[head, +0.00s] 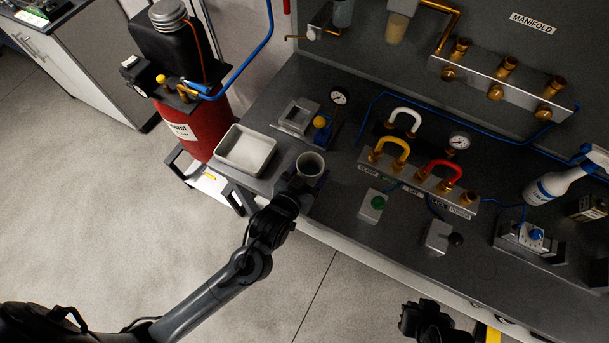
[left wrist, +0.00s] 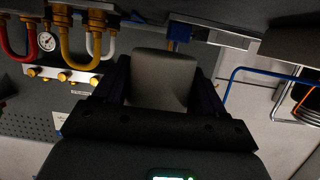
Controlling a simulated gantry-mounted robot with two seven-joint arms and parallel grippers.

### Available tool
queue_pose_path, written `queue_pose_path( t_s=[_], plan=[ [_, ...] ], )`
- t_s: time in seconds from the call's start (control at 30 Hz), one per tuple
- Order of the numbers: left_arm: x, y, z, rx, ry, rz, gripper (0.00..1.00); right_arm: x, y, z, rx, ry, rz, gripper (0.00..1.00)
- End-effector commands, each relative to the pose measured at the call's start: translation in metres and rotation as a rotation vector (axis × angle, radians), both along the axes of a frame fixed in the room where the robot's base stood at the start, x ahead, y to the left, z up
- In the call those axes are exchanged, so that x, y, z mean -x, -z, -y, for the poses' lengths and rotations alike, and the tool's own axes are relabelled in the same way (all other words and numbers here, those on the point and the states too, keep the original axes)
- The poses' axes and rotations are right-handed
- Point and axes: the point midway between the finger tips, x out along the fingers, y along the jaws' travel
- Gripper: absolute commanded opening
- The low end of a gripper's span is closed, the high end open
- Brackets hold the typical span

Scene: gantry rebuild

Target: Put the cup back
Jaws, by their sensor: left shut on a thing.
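A light grey cup (head: 310,166) is at the front left part of the dark workbench in the head view, its open mouth facing up. My left gripper (head: 298,184) reaches it from the front and is shut on it. In the left wrist view the cup (left wrist: 160,80) fills the space between the two dark fingers (left wrist: 160,95). Whether the cup's base touches the bench is hidden. My right gripper (head: 425,322) shows only in part at the bottom of the head view, and its fingers cannot be made out.
A white tray (head: 245,150) lies left of the cup. Behind the cup are a square metal block (head: 298,115), a yellow knob (head: 320,122) and a gauge (head: 339,97).

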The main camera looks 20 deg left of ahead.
Motion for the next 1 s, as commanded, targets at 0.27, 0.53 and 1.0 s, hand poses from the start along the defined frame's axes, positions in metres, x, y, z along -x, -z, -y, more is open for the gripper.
queue_pose_path(
  t_s=[0.27,0.53,1.0],
  plan=[
    [-0.009,0.013,-0.018,-0.001,0.001,0.000,0.41,0.000,0.002,0.000,0.000,0.000,0.000,0.00],
    [-0.009,0.036,-0.019,-0.001,0.001,-0.001,0.41,0.000,0.007,0.000,0.000,0.000,0.000,0.00],
    [-0.008,0.053,-0.018,0.000,0.001,0.000,0.41,0.000,0.009,0.001,0.004,-0.002,0.001,0.00]
  ],
)
